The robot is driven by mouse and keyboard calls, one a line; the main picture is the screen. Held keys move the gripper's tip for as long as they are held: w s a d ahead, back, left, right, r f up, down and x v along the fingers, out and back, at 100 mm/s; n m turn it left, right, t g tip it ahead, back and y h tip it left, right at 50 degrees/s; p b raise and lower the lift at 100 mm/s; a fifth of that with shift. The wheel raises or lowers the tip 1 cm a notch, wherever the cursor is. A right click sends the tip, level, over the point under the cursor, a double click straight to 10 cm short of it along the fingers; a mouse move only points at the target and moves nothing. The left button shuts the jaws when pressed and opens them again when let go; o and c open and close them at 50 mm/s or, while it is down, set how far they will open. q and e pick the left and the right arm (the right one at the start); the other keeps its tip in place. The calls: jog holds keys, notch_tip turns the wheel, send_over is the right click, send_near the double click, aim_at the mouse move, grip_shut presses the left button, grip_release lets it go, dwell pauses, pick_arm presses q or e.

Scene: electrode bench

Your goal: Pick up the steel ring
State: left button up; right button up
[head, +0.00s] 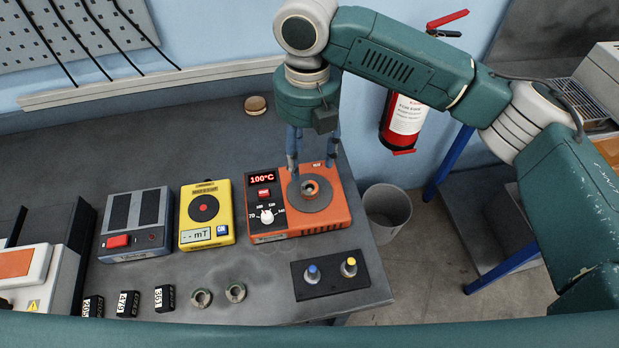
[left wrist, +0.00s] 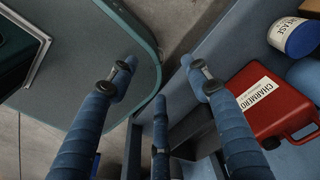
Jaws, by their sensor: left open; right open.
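Two small ring-shaped pieces, a left ring (head: 201,298) and a right ring (head: 235,291), lie side by side on the bench front. A third ring (head: 310,180) sits on the round plate of the orange heater (head: 335,212), whose display reads 100°C. I cannot tell by look which one is the steel ring. My right gripper (head: 312,167), with blue fingers, is open and points down just over the heater plate, around or above the third ring; contact cannot be told. My left gripper (left wrist: 160,78) is open and empty in the left wrist view, away from the rings.
A yellow meter (head: 206,235) and a grey device with a red button (head: 135,240) stand left of the heater. A black block with blue and yellow knobs (head: 330,283) is at the front right. Several black labelled blocks (head: 128,304) lie front left. A red canister (left wrist: 270,100) shows below my left gripper.

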aim_at(310, 190)
jog(key=f, duration=0.3)
jog(key=shift+s+d+f+p, duration=0.1)
jog(key=shift+s+f+p, duration=0.15)
jog(key=shift+s+p, duration=0.1)
jog(key=shift+w+f+p, duration=0.15)
jog(key=shift+f+p, duration=0.15)
jog(key=shift+f, duration=0.25)
notch_tip(310, 190, down, 4)
jog(key=shift+d+r+p, duration=0.1)
jog(key=shift+r+p, duration=0.05)
jog(key=shift+p, duration=0.65)
jog(key=shift+f, duration=0.5)
jog(key=shift+c, duration=0.3)
pick_arm(q)
jog(key=s+r, duration=0.2)
jog(key=r, duration=0.1)
pick_arm(e)
grip_shut()
